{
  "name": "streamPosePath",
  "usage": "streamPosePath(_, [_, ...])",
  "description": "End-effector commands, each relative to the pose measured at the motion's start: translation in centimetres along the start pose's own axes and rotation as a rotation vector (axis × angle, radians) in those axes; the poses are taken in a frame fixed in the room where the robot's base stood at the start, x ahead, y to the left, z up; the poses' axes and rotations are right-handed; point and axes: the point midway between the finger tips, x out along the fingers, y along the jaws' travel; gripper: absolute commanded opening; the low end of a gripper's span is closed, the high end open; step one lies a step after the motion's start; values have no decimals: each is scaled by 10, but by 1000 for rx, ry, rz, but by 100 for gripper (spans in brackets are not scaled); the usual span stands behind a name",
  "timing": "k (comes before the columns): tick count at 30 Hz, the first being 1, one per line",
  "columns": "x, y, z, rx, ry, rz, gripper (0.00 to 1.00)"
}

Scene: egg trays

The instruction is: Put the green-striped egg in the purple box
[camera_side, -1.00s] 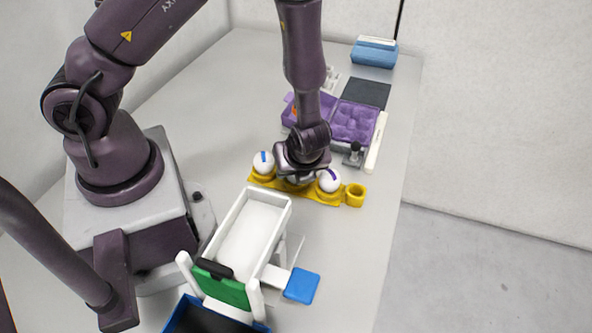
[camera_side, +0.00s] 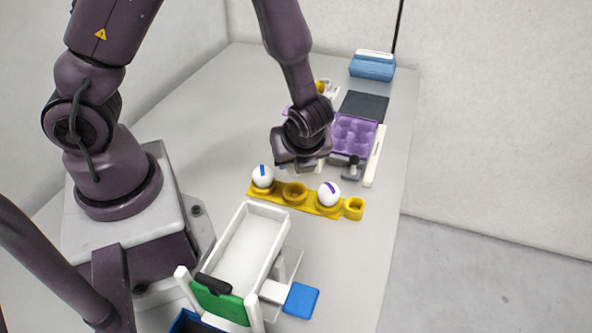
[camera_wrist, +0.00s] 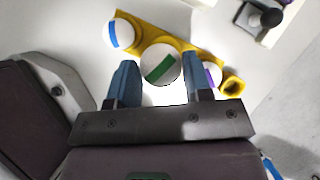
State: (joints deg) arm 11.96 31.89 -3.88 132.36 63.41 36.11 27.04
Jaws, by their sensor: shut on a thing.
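The green-striped egg (camera_wrist: 161,65) is white with a dark green band. My gripper (camera_wrist: 161,80) is shut on it, one blue fingertip on each side. In the side view my gripper (camera_side: 302,165) is above and behind the yellow egg holder (camera_side: 340,211), and it hides most or all of the egg. The purple box (camera_side: 354,135) stands open behind my gripper to the right, with moulded hollows showing.
A blue-striped egg (camera_side: 262,176) and a purple-striped egg (camera_side: 329,193) sit in the yellow holder, with empty cups between and to the right. A white tray (camera_side: 245,240) is in front.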

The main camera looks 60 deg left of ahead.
Motion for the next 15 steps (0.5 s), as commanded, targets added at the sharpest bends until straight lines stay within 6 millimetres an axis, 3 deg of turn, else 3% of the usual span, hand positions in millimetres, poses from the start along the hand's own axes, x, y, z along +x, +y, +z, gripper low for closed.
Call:
streamPosePath(7, [-26, 1, 18, -6, 0, 5, 37])
streamPosePath(11, [-19, 1, 21, -19, 4, 40, 37])
streamPosePath(15, [-2, -31, 28, -76, 15, 52, 37])
